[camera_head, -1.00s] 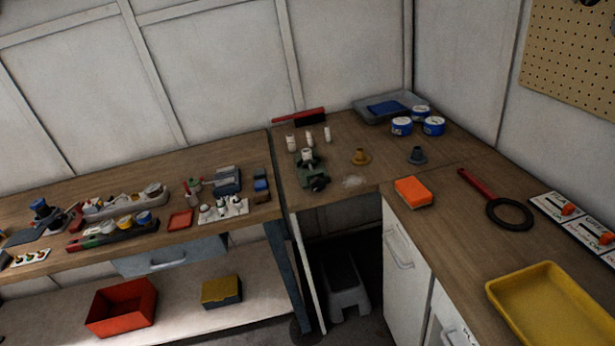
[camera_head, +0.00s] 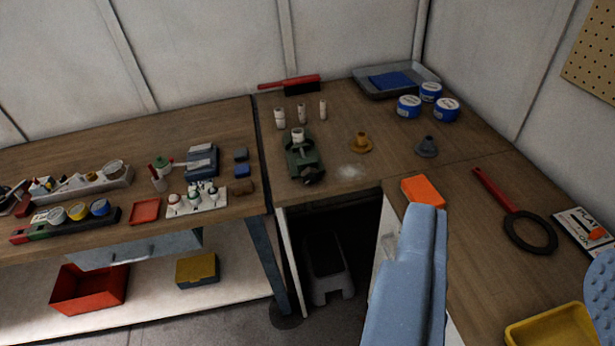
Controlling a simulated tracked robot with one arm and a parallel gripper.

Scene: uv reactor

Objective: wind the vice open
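The small green vice (camera_head: 302,158) stands on the wooden corner bench, left of the picture's middle. A pale cylindrical piece (camera_head: 298,135) shows at its top. A dark part (camera_head: 313,177), which may be its handle, faces the bench's front edge. I cannot tell how far apart its jaws are. My gripper (camera_head: 508,250) shows at the lower right as two light blue fingers, one with a dotted pad.
An orange sponge block (camera_head: 423,190) lies by the left finger. A red-handled ring tool (camera_head: 515,213) and a yellow tray (camera_head: 553,328) are at right.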

